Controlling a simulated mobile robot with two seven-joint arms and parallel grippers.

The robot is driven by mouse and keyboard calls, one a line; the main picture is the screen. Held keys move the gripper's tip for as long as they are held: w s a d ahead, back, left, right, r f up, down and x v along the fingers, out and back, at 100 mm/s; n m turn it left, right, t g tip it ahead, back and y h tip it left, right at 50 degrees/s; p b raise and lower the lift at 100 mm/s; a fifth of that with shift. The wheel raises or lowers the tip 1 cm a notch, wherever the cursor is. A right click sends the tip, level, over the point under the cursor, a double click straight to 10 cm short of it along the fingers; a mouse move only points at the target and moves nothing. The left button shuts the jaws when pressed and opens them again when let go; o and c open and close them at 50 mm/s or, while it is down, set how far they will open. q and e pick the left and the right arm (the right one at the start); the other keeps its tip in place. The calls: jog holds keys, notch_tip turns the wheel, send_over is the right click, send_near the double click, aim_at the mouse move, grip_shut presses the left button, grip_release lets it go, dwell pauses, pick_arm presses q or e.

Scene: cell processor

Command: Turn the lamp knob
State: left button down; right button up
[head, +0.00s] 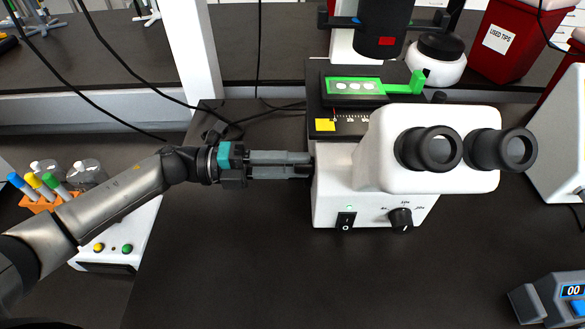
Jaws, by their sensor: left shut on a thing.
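A white microscope (335,185) stands on the dark bench with its two black eyepieces facing me. My left gripper (306,165) reaches in from the left, level with the microscope's left side. Its fingers are shut on a small dark knob at that side, which looks like the lamp knob; the fingertips hide nearly all of it. On the microscope's front are a black dial (400,219) with magnification marks and a black rocker switch (345,221) with a small green light above it. My right gripper is not in view.
A green slide holder (400,87) lies on the microscope stage. An orange rack (40,203) with capped tubes is at the left. A red used-tips bin (510,45) stands at the back right. Black cables hang behind my left arm.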

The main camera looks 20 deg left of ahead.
pick_arm(q)
jog(key=shift+m+b, duration=0.35)
jog(key=shift+m, duration=0.25)
jog(key=c, duration=0.6)
grip_release()
jog(key=b+v, duration=0.1)
jog(key=v, duration=1.4)
jog(key=shift+a, duration=0.15)
